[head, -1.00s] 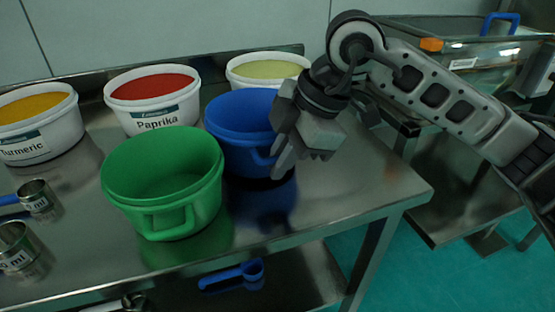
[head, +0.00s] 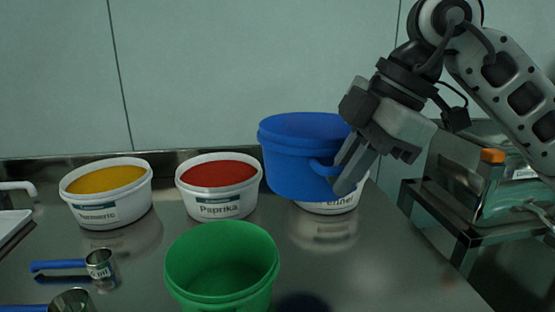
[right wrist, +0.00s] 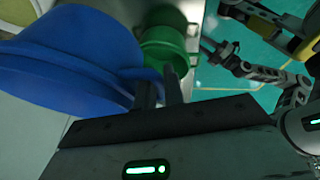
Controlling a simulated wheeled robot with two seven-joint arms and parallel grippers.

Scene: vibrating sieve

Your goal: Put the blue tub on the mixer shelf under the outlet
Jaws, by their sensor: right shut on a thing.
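The blue tub (head: 292,165) is held up above the steel table in the head view, in front of the fennel tub. My right gripper (head: 345,177) is shut on the tub's side handle. In the right wrist view the blue tub (right wrist: 60,65) fills the left, with the fingers (right wrist: 158,95) at its handle. My left gripper cannot be made out in the head view; in the right wrist view part of another arm of mine shows at the right, its jaw state unclear. The mixer shelf and outlet are not clearly in view.
A green tub (head: 222,265) stands at the table front. White tubs of turmeric (head: 105,212), paprika (head: 217,205) and fennel (head: 340,207) stand at the back. Measuring cups (head: 98,264) lie at left. A clear-walled machine (head: 462,180) stands at right. The table's right front is bare.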

